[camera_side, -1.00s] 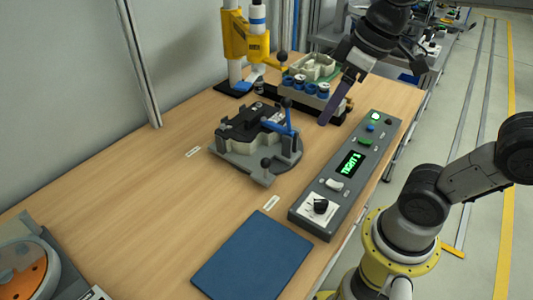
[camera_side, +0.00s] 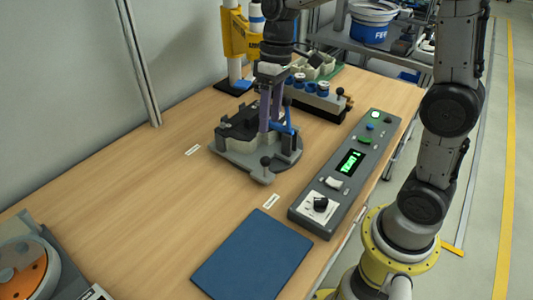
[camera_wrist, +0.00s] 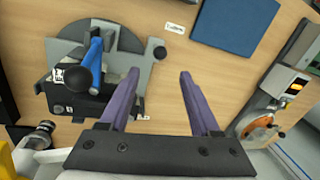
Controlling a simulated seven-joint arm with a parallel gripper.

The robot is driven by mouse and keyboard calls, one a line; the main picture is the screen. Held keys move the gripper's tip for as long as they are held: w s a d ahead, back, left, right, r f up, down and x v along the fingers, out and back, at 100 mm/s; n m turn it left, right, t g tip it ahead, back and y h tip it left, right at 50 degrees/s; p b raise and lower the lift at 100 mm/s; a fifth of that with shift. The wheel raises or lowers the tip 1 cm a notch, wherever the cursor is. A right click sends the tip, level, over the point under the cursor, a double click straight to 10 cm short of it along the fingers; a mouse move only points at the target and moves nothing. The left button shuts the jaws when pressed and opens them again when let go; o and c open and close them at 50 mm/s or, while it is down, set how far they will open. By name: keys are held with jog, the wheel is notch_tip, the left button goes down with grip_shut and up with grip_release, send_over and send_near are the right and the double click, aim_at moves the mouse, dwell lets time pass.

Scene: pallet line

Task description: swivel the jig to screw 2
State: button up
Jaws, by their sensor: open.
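The jig is a round grey turntable (camera_side: 259,166) on the wooden table, carrying a dark fixture (camera_side: 238,127) and a blue lever clamp (camera_side: 288,127). A small black knob (camera_side: 265,161) stands on an arm at its front edge. In the wrist view, the turntable (camera_wrist: 130,42) is at upper left, with the blue lever (camera_wrist: 94,62), its black ball and the edge knob (camera_wrist: 160,53). My gripper (camera_side: 270,130) points down over the jig, with two purple fingers; these show apart and empty in the wrist view (camera_wrist: 160,74). The fingers partly hide the fixture. I cannot tell which screw faces me.
A control box (camera_side: 340,185) with a green-lit display, buttons and a dial stands right of the jig. A blue mat (camera_side: 252,255) lies in front. Behind are a yellow tool stand (camera_side: 235,38) and a rack (camera_side: 318,100) with blue-ringed parts. Bare table lies left of the jig.

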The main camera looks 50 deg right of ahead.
aim_at(266, 157)
jog(key=f, duration=0.3)
jog(key=a+f, duration=0.1)
jog(key=f, duration=0.2)
jog(key=a+f, duration=0.1)
jog(key=f, duration=0.3)
jog(key=shift+s, duration=0.2)
grip_shut()
dwell(1.0)
